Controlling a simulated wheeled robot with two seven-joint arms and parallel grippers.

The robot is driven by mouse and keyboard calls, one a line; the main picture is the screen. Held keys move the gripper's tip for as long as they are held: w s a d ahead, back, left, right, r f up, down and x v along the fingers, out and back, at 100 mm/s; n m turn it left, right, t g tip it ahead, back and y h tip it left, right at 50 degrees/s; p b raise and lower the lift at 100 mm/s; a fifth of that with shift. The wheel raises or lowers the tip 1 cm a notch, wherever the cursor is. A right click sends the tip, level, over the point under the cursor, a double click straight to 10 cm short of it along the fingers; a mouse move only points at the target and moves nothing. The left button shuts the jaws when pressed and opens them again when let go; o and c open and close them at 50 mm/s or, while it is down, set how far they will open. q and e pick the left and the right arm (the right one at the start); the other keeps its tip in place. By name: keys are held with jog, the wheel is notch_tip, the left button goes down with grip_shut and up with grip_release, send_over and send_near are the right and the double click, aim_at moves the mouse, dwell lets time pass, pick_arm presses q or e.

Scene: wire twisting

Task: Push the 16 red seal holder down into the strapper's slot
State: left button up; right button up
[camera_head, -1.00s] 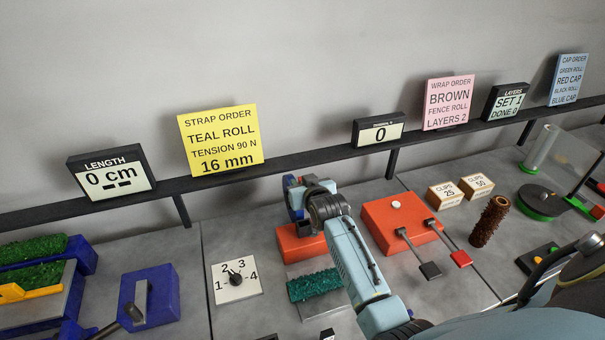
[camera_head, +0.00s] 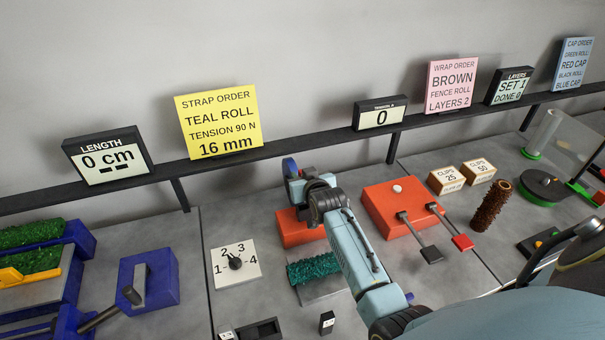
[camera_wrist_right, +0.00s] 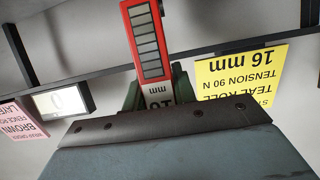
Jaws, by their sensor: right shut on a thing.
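The 16 red seal holder (camera_wrist_right: 147,45) shows in the right wrist view as a red bar with a row of grey segments and a white label reading 16, upside down there. My right gripper (camera_wrist_right: 157,92) is shut on it, its dark green fingers on either side of the label. In the head view my right arm reaches over the strapper area, and I cannot make out the holder there. The strapper's orange body (camera_head: 376,213) with two levers is right of my arm; an orange block (camera_head: 293,230) shows at its left. The slot is hidden. My left gripper is out of view.
A teal roll (camera_head: 313,269) lies below the orange block. A numbered dial (camera_head: 235,263) and a blue lever device (camera_head: 150,277) are to the left. A small black block (camera_head: 327,322) stands near the front. A dark rail (camera_head: 275,148) with signs runs along the back.

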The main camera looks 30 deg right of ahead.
aim_at(303, 204)
jog(key=shift+f+b, duration=0.55)
jog(key=shift+f, duration=0.5)
jog(key=shift+p, duration=0.65)
dwell(0.9)
jog(key=shift+f+b, duration=2.15)
jog(key=shift+f, duration=0.65)
jog(key=o, duration=1.1)
jog(key=shift+s, duration=0.1)
jog(key=p+v, duration=0.1)
jog(key=v, duration=1.2)
